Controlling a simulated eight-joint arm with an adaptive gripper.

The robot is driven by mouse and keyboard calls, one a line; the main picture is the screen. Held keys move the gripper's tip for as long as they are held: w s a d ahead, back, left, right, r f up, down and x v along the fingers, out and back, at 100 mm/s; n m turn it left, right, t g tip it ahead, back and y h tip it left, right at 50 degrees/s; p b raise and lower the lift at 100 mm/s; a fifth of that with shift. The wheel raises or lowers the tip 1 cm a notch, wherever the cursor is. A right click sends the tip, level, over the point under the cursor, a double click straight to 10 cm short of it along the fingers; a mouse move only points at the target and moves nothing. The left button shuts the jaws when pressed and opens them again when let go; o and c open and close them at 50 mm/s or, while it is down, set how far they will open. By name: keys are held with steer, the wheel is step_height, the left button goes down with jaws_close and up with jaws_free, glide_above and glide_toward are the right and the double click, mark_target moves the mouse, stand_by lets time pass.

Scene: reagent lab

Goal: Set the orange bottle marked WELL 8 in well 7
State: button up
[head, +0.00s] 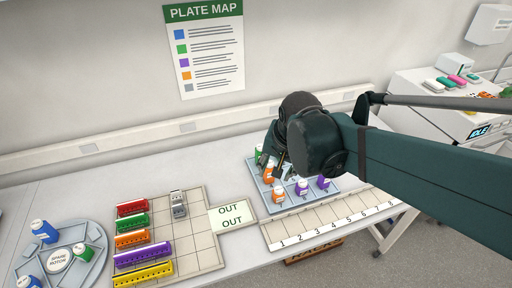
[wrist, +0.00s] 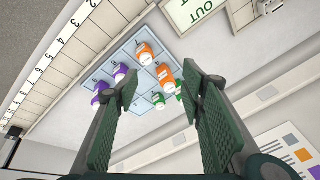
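Two orange bottles stand on the blue tray (head: 255,191): one nearer the front (head: 279,192) and one behind it (head: 268,171). They also show in the wrist view, one at upper left (wrist: 145,54) and one between the fingertips (wrist: 165,76). Their labels are too small to read. My gripper (wrist: 162,84) is open above the tray, with nothing visibly held. In the head view my wrist hides part of the tray. A pale strip (head: 320,218) of slots numbered from 1 lies in front of the tray. Its visible slots, including the one at 7, look empty.
Two purple bottles (head: 302,187) and green bottles (wrist: 158,100) share the tray, close to the orange ones. A beige grid board with coloured racks (head: 131,208), an OUT card (head: 232,216) and a round rotor (head: 92,269) lie left. A machine (head: 428,103) stands right.

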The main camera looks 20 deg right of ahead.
steer(key=s+a+r+n+t, duration=0.3)
steer(key=s+n, duration=0.3)
steer(key=n, duration=0.2)
steer(key=shift+s+a+r, duration=0.15)
steer(key=shift+s+r, duration=0.15)
steer(key=shift+r, duration=0.25)
